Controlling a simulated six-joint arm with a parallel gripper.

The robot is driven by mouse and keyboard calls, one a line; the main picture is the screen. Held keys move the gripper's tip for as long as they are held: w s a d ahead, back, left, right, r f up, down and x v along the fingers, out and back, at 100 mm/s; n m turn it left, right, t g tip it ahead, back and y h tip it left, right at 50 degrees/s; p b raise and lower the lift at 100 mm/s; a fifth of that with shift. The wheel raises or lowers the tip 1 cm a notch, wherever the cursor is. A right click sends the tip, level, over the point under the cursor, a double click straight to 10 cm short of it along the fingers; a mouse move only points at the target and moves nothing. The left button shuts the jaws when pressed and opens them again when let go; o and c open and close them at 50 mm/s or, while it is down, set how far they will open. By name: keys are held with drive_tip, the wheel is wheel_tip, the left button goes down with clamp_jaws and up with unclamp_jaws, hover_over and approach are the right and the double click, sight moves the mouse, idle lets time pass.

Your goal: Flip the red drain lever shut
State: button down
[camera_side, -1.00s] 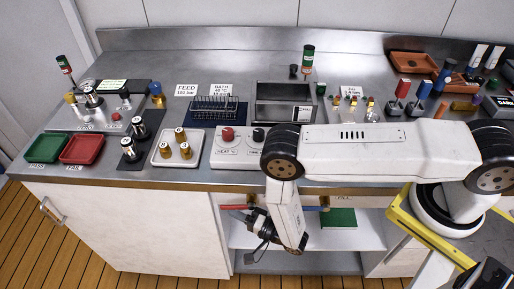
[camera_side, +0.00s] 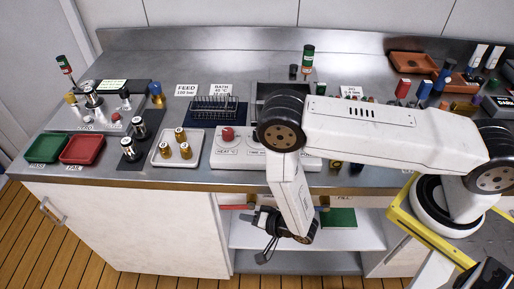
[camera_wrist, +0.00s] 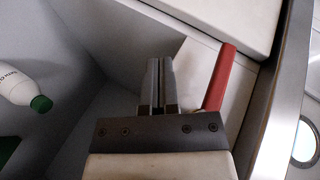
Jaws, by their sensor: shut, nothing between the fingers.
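The red drain lever (camera_side: 233,207) shows in the side view as a short bar under the counter's front edge. In the wrist view the red lever (camera_wrist: 220,80) runs upright and slightly tilted, just right of my fingers. My gripper (camera_wrist: 160,66) is shut and empty. In the side view my gripper (camera_side: 249,218) is just below and right of the lever, partly hard to make out against its dark body. I cannot tell whether the fingers touch the lever. The lever's pivot is not clear.
The counter edge (camera_side: 200,182) lies above my gripper. The open shelf (camera_side: 340,240) holds a green object (camera_side: 340,216). A white bottle with a green cap (camera_wrist: 22,90) lies at the left of the wrist view. A white cabinet front (camera_side: 150,225) stands left of the lever.

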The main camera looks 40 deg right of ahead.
drive_tip(key=s+d+r+n+g+h, duration=0.25)
drive_tip(key=s+d+r+g, duration=0.2)
drive_tip(key=s+r, duration=0.45)
drive_tip(key=w+d+r+n+g, duration=0.1)
drive_tip(key=d+r+n, duration=0.1)
drive_tip(key=r, duration=0.3)
drive_tip(key=w+d+r+n+g+h, duration=0.1)
drive_tip(key=d+r+n+g, duration=0.1)
drive_tip(key=d+r, duration=0.2)
drive_tip(key=w+d+r+n+g, duration=0.1)
drive_tip(key=d+r+n, duration=0.1)
drive_tip(key=d+r, duration=0.2)
wheel_tip(320, 180, up, 3)
drive_tip(key=shift+f+g, duration=0.1)
drive_tip(key=shift+g, duration=0.25)
drive_tip(key=shift+d+r+h, duration=0.25)
drive_tip(key=shift+d+r, duration=0.35)
drive_tip(key=shift+d, duration=0.2)
idle(1.1)
